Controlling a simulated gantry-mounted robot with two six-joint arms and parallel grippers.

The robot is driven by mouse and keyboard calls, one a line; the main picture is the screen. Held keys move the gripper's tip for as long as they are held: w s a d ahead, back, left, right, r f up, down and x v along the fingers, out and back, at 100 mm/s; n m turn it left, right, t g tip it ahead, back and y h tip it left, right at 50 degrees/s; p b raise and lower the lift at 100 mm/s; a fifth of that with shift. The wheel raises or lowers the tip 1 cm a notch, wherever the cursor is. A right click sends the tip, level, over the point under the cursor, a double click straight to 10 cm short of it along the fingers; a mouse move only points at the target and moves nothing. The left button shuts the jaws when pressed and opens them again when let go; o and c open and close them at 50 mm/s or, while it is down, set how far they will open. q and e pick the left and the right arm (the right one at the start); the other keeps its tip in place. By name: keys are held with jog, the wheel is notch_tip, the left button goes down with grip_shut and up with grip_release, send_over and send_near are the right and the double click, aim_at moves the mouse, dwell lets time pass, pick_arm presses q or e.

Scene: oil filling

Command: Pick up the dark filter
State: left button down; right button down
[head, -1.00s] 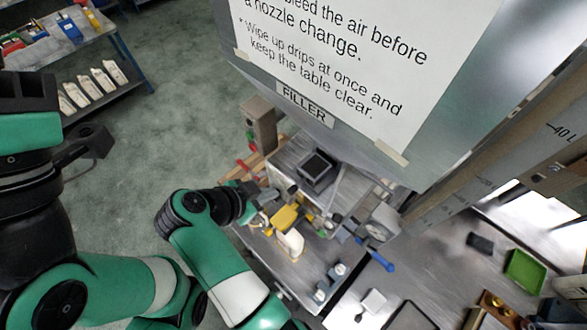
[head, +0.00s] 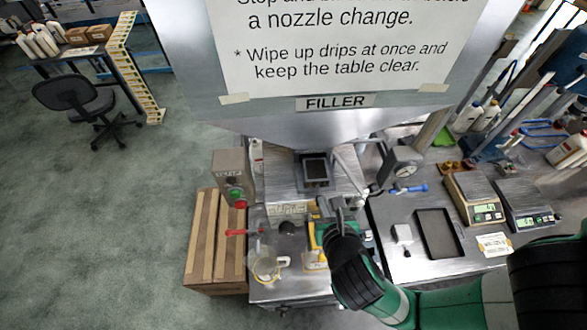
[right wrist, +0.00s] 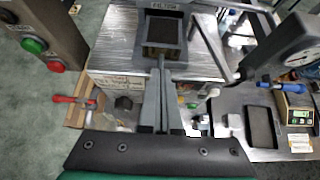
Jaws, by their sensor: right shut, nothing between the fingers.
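A dark square piece with a grey rim, which looks like the dark filter (head: 316,169), sits on the metal filling table under the filler. It also shows at the top of the right wrist view (right wrist: 163,30). My right gripper (head: 337,205) is just in front of it, on the near side. In the right wrist view its fingers (right wrist: 161,68) are together and empty, pointing toward the dark piece. The tips appear just short of its near edge; whether they touch it I cannot tell. My left gripper is not in view.
The filler hopper (head: 306,122) hangs over the table. A control box (head: 231,178) with green and red buttons and a wooden crate (head: 213,237) are at left. A clear jug (head: 263,262) stands in front. A gauge (head: 404,165), black tray (head: 439,233) and scales (head: 474,199) are at right.

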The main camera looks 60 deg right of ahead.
jog(key=b, duration=0.3)
send_near(314, 163)
jog(key=shift+s+f, duration=0.25)
jog(key=shift+f, duration=0.9)
jog(key=w+d, duration=0.2)
jog(key=d, duration=0.1)
jog(key=w+d, duration=0.1)
jog(key=d, duration=0.1)
jog(key=shift+w+r, duration=0.2)
jog(key=shift+w, duration=0.15)
jog(key=shift+a+f, duration=0.1)
jog(key=shift+f, duration=0.75)
jog(key=shift+a+f, duration=0.1)
